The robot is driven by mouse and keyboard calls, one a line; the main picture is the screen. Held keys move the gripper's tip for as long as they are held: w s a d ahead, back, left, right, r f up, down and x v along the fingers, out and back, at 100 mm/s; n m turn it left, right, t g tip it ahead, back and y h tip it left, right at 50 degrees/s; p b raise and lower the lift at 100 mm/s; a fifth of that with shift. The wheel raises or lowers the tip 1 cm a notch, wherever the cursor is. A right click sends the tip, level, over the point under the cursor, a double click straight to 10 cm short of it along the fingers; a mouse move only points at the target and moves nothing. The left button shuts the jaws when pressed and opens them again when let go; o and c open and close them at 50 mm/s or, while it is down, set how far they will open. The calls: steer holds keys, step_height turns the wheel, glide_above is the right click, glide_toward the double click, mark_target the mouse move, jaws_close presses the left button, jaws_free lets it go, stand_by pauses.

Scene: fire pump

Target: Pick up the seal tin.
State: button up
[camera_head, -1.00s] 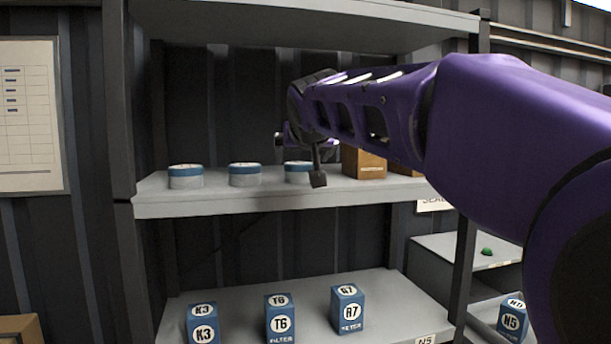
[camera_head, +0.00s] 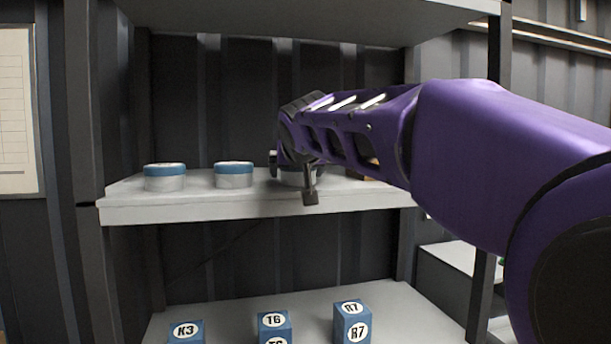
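Three round grey tins with blue bands stand in a row on the middle shelf (camera_head: 250,206): a left tin (camera_head: 165,180), a middle tin (camera_head: 233,177) and a right tin (camera_head: 292,180). They look alike, and no lettering on them can be read. My gripper (camera_head: 292,180) is at the right tin and partly hides it. Its fingers are apart, one at the tin's left and one at its front right. I cannot tell whether they touch it. The left and middle tins are clear of the gripper.
A brown box (camera_head: 368,170) is mostly hidden behind my arm. Blue filter boxes marked K3 (camera_head: 186,333), T6 (camera_head: 274,325) and R7 (camera_head: 352,325) stand on the lower shelf. An upper shelf (camera_head: 300,18) overhangs the tins. A dark upright post (camera_head: 84,180) bounds the left side.

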steer(key=shift+s+r, duration=0.1)
steer(key=shift+s, duration=0.1)
steer(key=shift+c, duration=0.2)
steer(key=c, duration=1.2)
